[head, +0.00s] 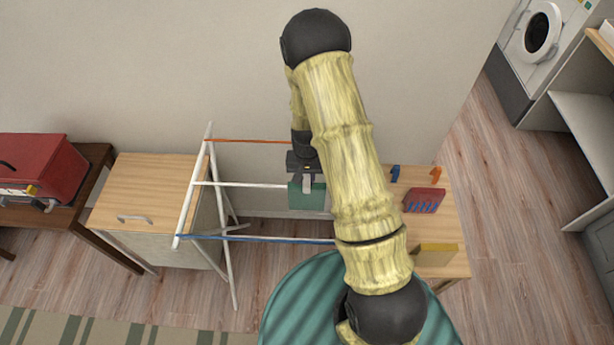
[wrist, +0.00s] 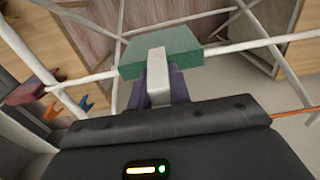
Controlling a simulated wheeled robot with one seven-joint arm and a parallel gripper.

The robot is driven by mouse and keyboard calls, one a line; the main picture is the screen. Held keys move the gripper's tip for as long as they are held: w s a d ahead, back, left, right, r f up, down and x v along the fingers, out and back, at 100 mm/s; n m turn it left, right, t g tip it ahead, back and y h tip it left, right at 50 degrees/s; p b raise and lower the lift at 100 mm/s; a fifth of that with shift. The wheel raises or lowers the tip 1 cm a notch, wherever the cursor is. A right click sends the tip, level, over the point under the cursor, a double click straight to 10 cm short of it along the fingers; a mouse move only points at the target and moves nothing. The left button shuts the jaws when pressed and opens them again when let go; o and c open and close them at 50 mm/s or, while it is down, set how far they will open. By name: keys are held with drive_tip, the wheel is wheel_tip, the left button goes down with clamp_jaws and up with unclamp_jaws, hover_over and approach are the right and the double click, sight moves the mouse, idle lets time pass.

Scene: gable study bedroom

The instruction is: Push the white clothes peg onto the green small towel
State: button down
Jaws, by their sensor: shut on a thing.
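The green small towel (head: 307,196) hangs over the white middle rail of a drying rack (head: 262,186). The towel also shows in the wrist view (wrist: 161,50). My gripper (head: 305,180) is right above the towel and shut on the white clothes peg (wrist: 158,78). In the wrist view the peg sits between the dark fingers, its far end at the towel's near edge. I cannot tell how far the peg reaches over the towel. My arm hides the right part of the rack in the head view.
A wooden table right of the rack holds blue (head: 395,173) and orange (head: 436,174) pegs, a red block with blue prongs (head: 424,200) and a yellow block (head: 436,254). A wooden cabinet (head: 150,180) stands at left. Red (head: 255,142) and blue (head: 262,239) rails flank the middle rail.

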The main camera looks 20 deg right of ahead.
drive_tip(key=shift+f+b, duration=0.4)
drive_tip(key=shift+f, duration=0.35)
drive_tip(key=shift+s, duration=0.1)
drive_tip(key=shift+s+f, duration=0.1)
drive_tip(key=c, duration=1.2)
unclamp_jaws()
drive_tip(key=shift+s+f, duration=0.1)
